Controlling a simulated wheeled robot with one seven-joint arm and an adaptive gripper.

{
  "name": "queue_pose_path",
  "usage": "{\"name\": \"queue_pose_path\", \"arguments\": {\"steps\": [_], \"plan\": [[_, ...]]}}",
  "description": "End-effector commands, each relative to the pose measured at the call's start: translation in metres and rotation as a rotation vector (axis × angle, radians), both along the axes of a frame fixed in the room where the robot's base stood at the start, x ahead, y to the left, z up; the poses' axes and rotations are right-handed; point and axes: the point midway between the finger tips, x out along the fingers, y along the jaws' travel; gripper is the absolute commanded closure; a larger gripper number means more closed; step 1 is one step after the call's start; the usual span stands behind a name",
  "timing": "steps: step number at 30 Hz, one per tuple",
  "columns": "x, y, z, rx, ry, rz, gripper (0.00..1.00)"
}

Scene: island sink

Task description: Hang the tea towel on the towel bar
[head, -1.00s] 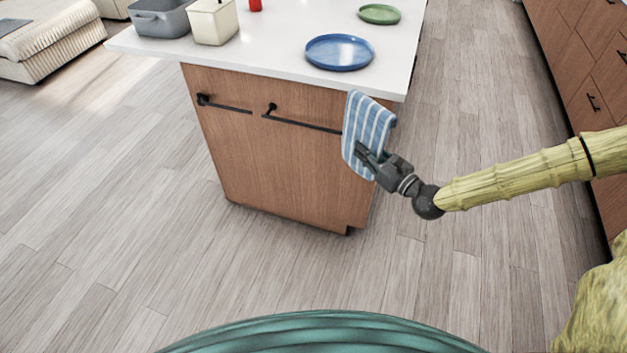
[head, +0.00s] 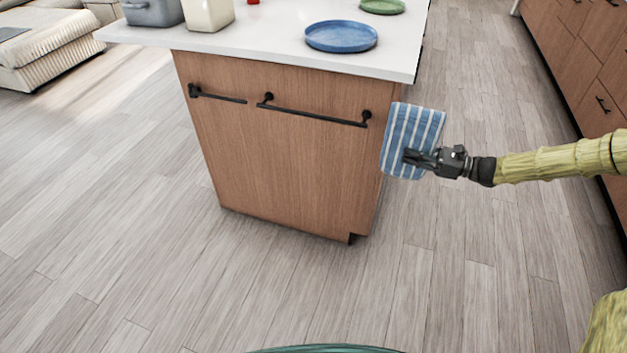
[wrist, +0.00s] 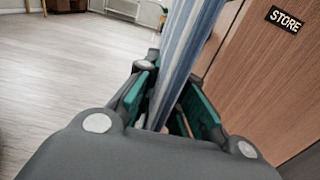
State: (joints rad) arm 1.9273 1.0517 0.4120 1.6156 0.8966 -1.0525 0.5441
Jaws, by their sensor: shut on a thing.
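The tea towel (head: 412,135) is blue with white stripes and hangs from my gripper to the right of the island's end panel. My gripper (head: 412,157) is shut on it. In the wrist view the towel (wrist: 187,50) runs up from between the green pads of my gripper (wrist: 165,110). Two black bars are on the end panel: a longer towel bar (head: 312,115) on the right and a shorter one (head: 219,96) on the left. In the head view the towel is apart from the longer bar, just past its right end.
The white island top (head: 270,45) overhangs the panel. A blue plate (head: 341,36), a green plate (head: 382,6), a grey container (head: 152,12) and a cream container (head: 208,14) stand on it. Brown cabinets (head: 575,50) line the right. A STORE label (wrist: 285,19) shows on wood.

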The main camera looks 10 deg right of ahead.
Motion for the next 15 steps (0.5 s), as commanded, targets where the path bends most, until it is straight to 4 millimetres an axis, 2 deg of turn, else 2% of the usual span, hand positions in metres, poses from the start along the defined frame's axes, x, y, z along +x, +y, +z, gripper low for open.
{"name": "queue_pose_path", "arguments": {"steps": [1,5,15], "plan": [[0.002,-0.007,-0.007,-0.001,-0.003,0.001,1.0],[0.003,-0.016,-0.01,0.001,-0.002,0.003,1.0],[0.003,-0.017,-0.01,0.001,-0.002,0.004,1.0]]}}
